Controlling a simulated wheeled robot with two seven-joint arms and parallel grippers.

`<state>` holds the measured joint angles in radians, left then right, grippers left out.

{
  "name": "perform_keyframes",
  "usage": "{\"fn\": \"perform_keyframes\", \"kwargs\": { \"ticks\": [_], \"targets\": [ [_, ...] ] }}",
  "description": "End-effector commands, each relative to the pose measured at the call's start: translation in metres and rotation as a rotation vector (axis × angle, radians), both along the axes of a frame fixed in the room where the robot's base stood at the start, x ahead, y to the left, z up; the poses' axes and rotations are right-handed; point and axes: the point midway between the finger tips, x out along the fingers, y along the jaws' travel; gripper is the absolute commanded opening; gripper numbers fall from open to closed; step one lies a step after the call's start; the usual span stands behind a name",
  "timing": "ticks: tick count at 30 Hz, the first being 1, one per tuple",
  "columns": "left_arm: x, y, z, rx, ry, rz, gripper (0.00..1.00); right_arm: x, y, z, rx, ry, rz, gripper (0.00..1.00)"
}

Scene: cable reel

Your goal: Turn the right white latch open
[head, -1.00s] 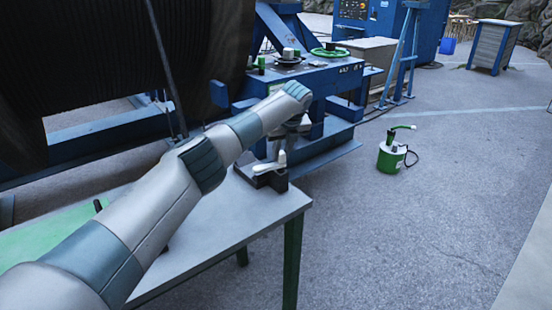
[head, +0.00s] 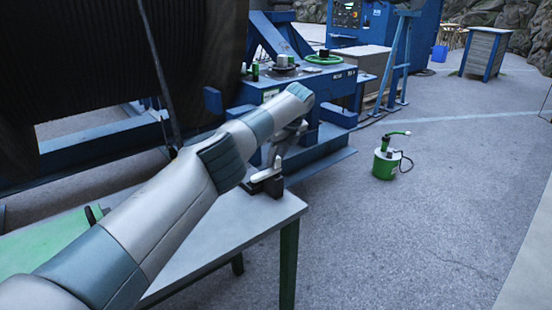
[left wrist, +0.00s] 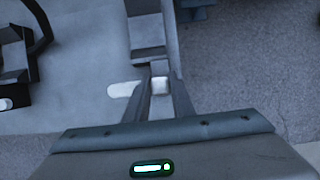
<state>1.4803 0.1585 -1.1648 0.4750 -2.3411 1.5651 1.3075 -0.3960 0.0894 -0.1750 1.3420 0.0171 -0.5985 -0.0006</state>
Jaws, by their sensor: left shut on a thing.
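The right white latch (head: 262,176) sits on a dark block (head: 272,188) at the far right corner of the grey table. My left gripper (head: 277,162) reaches down to it and is shut on its upright part. In the left wrist view the two fingers (left wrist: 160,88) close around a small white piece, and the latch's white lever (left wrist: 121,89) sticks out to the left of them. Part of the latch is hidden by the fingers. My right gripper is not in view.
Another dark fixture (left wrist: 16,68) with a white part stands at the left of the wrist view. A large cable reel (head: 90,60) and blue frame (head: 335,78) stand behind the table (head: 215,235). A green and white canister (head: 384,165) stands on open floor at the right.

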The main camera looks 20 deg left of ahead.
Motion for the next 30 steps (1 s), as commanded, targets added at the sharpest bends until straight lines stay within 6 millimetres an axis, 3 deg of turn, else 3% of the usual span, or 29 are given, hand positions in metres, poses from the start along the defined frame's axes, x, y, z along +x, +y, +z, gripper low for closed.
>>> {"fn": "perform_keyframes", "kwargs": {
  "ticks": [1,2,4,20,30],
  "targets": [
    [0.001,0.001,0.003,0.002,-0.005,0.004,0.00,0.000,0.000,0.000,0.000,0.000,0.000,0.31],
    [0.001,0.001,0.003,0.002,-0.005,0.004,0.27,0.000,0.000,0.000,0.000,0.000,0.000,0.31],
    [0.001,0.001,0.003,0.002,-0.005,0.003,0.41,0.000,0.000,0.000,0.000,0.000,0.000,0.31],
    [-0.001,-0.003,0.010,0.000,-0.002,-0.001,0.41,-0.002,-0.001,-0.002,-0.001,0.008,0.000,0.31],
    [-0.011,-0.020,0.059,0.001,-0.006,-0.001,0.41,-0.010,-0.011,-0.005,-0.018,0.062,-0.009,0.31]
  ]
}}
